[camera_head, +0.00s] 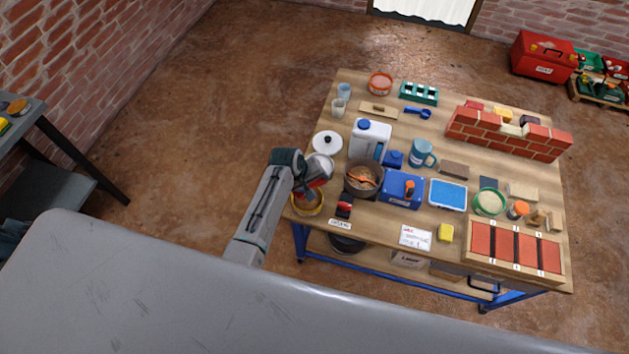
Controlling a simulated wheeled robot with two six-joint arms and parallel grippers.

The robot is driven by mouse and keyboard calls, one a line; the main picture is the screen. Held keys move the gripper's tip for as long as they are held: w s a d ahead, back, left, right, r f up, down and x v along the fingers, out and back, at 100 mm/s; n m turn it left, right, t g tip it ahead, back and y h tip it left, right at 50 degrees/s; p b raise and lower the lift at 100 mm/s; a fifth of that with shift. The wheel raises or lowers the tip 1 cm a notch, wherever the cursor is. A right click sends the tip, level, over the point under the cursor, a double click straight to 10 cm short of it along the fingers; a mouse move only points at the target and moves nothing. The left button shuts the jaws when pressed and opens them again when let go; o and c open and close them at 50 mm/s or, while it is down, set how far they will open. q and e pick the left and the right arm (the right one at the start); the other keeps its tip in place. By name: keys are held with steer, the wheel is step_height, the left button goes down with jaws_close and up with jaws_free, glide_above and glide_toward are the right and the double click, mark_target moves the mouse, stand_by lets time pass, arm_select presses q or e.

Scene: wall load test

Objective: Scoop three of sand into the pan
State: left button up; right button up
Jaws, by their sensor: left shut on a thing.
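My left gripper (303,168) reaches in from the left, over the table's left edge. It is shut on a pale grey, rounded thing (320,166), perhaps a scoop or cup; the grip is partly hidden by the gripper itself. A yellow-rimmed tub (307,210) stands just below the gripper at the table's front left corner, its inside largely covered, so I cannot tell whether it holds sand. A dark round pan (350,188) stands to the right of the gripper, with brownish contents and an orange thing in it. My right gripper is not in view.
A white lid (327,142), a white jug (370,138) and a blue box (403,188) crowd around the pan. A small red-and-black thing (344,209) lies in front. A brick wall (508,135) stands at back right, a red-panelled tray (513,250) at front right.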

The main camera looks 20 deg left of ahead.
arm_select(q)
steer(key=h+b, duration=0.1)
steer(key=b, duration=0.1)
steer(key=a+f+t+h+b, duration=0.1)
steer(key=shift+s+f+b, duration=0.2)
steer(key=shift+s+b, duration=0.15)
steer(key=shift+b, duration=0.05)
step_height(320, 180, down, 2)
steer(key=shift+d+b, duration=0.1)
steer(key=shift+b, duration=0.2)
steer(key=shift+f, duration=0.4)
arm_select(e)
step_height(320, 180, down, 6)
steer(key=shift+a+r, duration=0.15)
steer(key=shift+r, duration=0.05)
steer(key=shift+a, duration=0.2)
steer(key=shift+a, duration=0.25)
arm_select(q)
steer(key=shift+r, duration=0.1)
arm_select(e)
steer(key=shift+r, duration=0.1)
